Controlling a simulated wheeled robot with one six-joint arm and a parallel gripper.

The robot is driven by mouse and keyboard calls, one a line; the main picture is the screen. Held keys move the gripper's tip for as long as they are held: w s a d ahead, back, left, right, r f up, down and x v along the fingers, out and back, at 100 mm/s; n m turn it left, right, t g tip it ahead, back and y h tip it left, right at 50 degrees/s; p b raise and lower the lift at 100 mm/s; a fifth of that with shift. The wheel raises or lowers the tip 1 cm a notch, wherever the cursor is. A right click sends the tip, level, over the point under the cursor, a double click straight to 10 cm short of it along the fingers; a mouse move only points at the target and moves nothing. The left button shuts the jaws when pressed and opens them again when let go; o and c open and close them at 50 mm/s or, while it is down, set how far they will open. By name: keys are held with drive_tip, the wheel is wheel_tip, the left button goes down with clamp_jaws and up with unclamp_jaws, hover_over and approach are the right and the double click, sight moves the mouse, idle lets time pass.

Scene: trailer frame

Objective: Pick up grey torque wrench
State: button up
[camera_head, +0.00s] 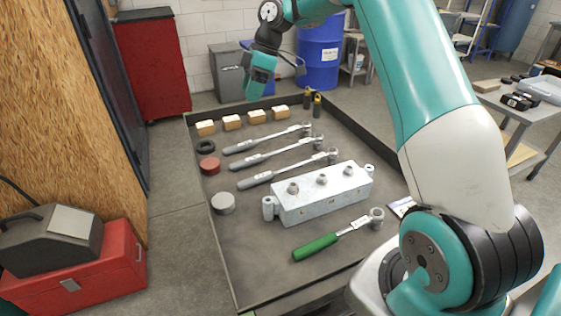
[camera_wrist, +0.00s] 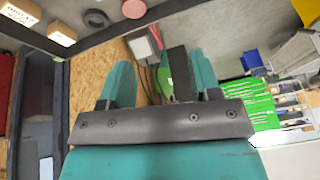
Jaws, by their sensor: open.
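Three grey-handled torque wrenches lie roughly parallel on the dark bench top in the head view: the far one (camera_head: 267,139), the middle one (camera_head: 270,153) and the near one (camera_head: 287,170). A green-handled wrench (camera_head: 318,245) lies nearer, in front of a metal block. My gripper (camera_head: 257,90) is raised above the bench's far side, beyond the wrenches and apart from them. In the wrist view, the teal fingers of my gripper (camera_wrist: 163,82) stand apart with nothing held between them. I cannot make out a grey wrench in the wrist view.
The silver metal block (camera_head: 322,195) sits between the grey wrenches and the green one. Wooden blocks (camera_head: 232,122), a black ring (camera_head: 205,147), a red disc (camera_head: 210,165) and a grey disc (camera_head: 223,203) line the bench's left and far edges. Two small dark upright items (camera_head: 317,105) stand at the far corner.

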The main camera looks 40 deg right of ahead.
drive_tip(key=n+b, duration=0.2)
approach(261, 155)
drive_tip(key=x, duration=0.3)
drive_tip(key=shift+w+f+b, duration=0.3)
drive_tip(key=shift+w+f, duration=0.05)
drive_tip(key=shift+f, duration=0.05)
drive_tip(key=shift+s+p+x, duration=0.15)
drive_tip(key=shift+p+x, duration=0.15)
drive_tip(key=shift+x, duration=1.25)
drive_tip(key=shift+s+p+x, duration=0.15)
drive_tip(key=shift+p+x, duration=0.15)
drive_tip(key=shift+x, duration=1.3)
drive_tip(key=shift+a+r, duration=0.1)
drive_tip(key=shift+r, duration=0.05)
clamp_jaws()
